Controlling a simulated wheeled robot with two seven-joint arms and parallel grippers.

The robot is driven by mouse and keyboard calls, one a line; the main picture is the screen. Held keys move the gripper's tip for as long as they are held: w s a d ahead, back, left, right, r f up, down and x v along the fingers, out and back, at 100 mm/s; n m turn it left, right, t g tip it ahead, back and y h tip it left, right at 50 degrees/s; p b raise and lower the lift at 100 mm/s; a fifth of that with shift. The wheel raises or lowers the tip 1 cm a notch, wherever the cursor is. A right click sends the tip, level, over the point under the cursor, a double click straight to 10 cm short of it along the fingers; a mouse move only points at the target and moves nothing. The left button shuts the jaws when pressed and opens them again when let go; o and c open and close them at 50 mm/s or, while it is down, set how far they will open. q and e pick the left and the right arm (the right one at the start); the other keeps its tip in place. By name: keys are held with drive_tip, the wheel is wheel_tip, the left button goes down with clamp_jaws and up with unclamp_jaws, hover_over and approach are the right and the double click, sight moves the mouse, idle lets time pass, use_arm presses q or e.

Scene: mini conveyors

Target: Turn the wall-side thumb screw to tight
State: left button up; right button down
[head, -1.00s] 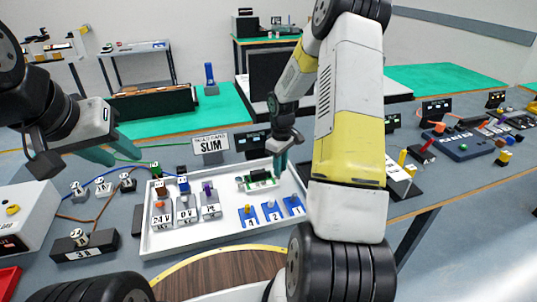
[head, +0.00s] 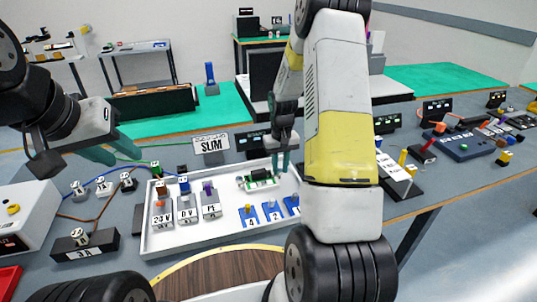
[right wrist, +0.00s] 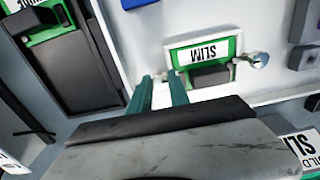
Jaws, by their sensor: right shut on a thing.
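The green SLIM unit (head: 262,178) sits in the white tray (head: 165,247). The right wrist view shows its SLIM label upside down on the green housing (right wrist: 170,59). A silvery thumb screw (right wrist: 257,60) at its far end, right in the wrist view, is free of my fingers. At the other end, beside the tray wall, my right gripper (head: 283,163) is shut on the wall-side thumb screw (right wrist: 162,76). Its teal fingers (right wrist: 160,88) mostly hide that screw. My left gripper (head: 110,147) hangs empty at the left with its fingers apart.
Labelled grey terminal blocks (head: 186,208) and blue numbered blocks (head: 271,213) stand in the same tray. A SLIM sign (head: 211,143) stands behind it. Small plugs and a black box (head: 82,246) lie to the left. The tray wall is close to my right fingers.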

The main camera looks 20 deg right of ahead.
sight(280, 170)
idle(0.4)
drive_tip(key=c, duration=1.2)
unclamp_jaws()
drive_tip(key=shift+c, duration=0.2)
drive_tip(key=shift+r, duration=3.9)
drive_tip(key=s+a+r+t, duration=0.25)
drive_tip(key=s+r, duration=0.25)
drive_tip(key=r, duration=0.4)
drive_tip(key=s+a+r+t, duration=0.1)
drive_tip(key=s+a+r, duration=0.2)
drive_tip(key=s+r, duration=0.35)
drive_tip(key=s+a+r+t+y, duration=0.2)
drive_tip(key=s+a+r, duration=0.2)
drive_tip(key=s+r, duration=0.3)
drive_tip(key=s, duration=0.5)
drive_tip(key=shift+s+r+t, duration=0.15)
drive_tip(key=shift+s+t, duration=0.2)
